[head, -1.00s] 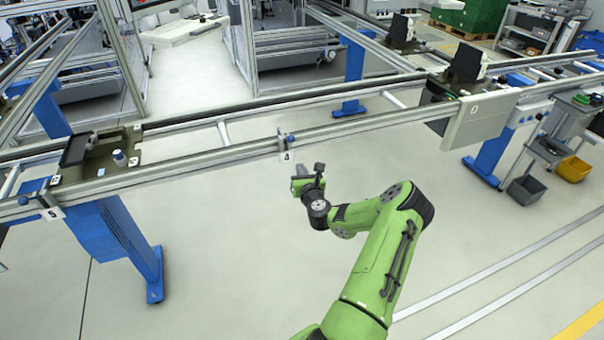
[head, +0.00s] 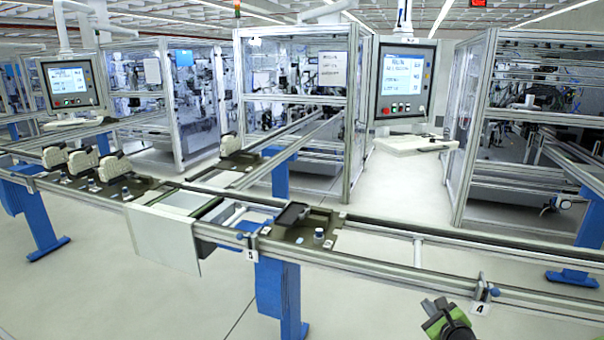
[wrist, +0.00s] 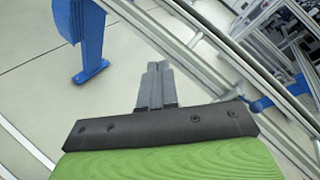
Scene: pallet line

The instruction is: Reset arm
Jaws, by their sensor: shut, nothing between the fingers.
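My gripper (head: 433,305) shows at the bottom right of the head view, in front of the conveyor rail (head: 520,300) near the tag marked 4. In the wrist view my gripper's two grey fingers (wrist: 157,72) lie together, shut, with nothing between them. Below them are a dark bracket and a green part of my arm. The rest of my arm is mostly outside the head view.
A dark pallet (head: 305,228) sits on the line near tag 5. Several pallets with light parts (head: 85,160) stand further left. A blue leg (head: 280,295) supports the line. A monitor (head: 403,82) and glazed cells stand behind. The floor at lower left is clear.

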